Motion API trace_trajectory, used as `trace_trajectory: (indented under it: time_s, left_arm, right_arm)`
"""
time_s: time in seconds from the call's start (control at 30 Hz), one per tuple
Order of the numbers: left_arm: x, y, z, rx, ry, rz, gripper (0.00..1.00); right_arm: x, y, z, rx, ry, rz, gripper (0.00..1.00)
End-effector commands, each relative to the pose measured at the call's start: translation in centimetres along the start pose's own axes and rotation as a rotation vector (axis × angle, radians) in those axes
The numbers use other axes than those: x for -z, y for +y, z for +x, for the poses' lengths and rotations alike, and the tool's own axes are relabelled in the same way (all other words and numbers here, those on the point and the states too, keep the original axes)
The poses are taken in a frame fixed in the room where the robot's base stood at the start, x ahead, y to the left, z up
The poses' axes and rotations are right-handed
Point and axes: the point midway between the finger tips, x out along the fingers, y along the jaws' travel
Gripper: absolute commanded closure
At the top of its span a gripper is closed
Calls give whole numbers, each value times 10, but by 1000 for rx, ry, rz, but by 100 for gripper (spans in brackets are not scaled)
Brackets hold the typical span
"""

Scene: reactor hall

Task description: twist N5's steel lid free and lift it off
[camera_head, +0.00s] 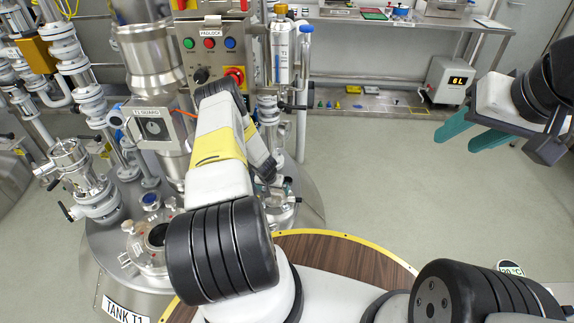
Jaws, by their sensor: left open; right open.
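No N5 label is readable, and I cannot single out its steel lid. My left gripper (275,181) is small, dark and partly hidden by its own arm. It points down at the right side of the steel tank top, close to a steel nozzle fitting (283,212). I cannot tell whether it touches the fitting. My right gripper (455,143) is at the upper right with its two teal fingers apart. It is empty and over open floor, far from the tank.
The steel tank (112,268), labelled TANK T1 (126,310), carries a round port (150,246), pipes and valves. A control panel (212,50) with coloured buttons stands behind my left arm. A steel bench (400,35) lines the back.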

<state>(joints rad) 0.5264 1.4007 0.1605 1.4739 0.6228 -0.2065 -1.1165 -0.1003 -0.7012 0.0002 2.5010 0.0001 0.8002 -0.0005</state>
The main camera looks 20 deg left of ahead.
Motion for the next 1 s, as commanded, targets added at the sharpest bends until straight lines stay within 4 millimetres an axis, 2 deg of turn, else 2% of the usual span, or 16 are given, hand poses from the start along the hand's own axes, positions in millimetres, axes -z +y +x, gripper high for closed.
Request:
trace_trajectory:
  time_s: [0.1,0.3,0.67,0.77,1.0]
  left_arm:
    - [-1,0,20,1,0,0,0]
    - [0,0,42,0,-1,0,0]
    - [0,0,48,-1,0,1,0]
    - [0,0,48,-1,0,1,16]
    - [0,0,47,-1,0,1,63]
  right_arm:
    - [0,0,0,0,0,0,55]
    - [0,0,0,0,0,1,55]
    - [0,0,0,0,0,1,55]
    - [0,0,0,0,0,1,55]
    - [0,0,0,0,0,1,55]
